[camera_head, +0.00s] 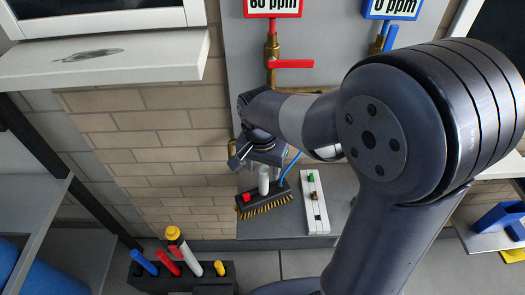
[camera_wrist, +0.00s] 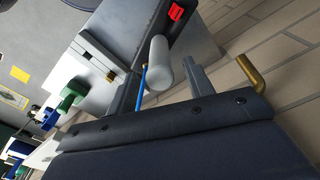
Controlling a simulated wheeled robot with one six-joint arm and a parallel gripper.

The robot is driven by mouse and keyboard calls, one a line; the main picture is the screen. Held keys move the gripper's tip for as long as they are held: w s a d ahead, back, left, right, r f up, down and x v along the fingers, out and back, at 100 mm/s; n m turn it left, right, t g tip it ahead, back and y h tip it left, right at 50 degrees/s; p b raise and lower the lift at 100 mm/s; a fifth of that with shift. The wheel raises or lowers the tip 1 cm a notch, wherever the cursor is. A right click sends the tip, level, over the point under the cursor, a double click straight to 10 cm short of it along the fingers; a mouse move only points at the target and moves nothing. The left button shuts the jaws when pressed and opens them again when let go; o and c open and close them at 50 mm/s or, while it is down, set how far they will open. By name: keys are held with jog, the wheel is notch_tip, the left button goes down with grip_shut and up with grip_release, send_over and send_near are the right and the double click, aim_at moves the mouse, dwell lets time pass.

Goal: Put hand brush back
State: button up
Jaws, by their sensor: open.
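The hand brush (camera_head: 268,203) has a dark block with yellow bristles along its front edge and a pale upright handle. It sits on a grey surface by the brick wall, below my arm. My gripper (camera_head: 258,158) is open just above the brush. In the wrist view, the pale cylindrical handle (camera_wrist: 160,63) shows between my two apart fingers. I cannot tell whether either finger touches it. A thin blue line passes close to the handle. The brush block is only partly seen in the wrist view, and the bristles are not visible there.
A white strip with small fittings (camera_head: 315,205) lies right of the brush. A red valve handle (camera_head: 290,64) is above. A brass bent pipe (camera_wrist: 250,72) is near my gripper.

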jog(key=r, duration=0.9)
jog(key=shift+s+a+r, duration=0.15)
jog(key=shift+s+a, duration=0.1)
jog(key=shift+s, duration=0.1)
jog(key=shift+c, duration=0.3)
dwell(0.4)
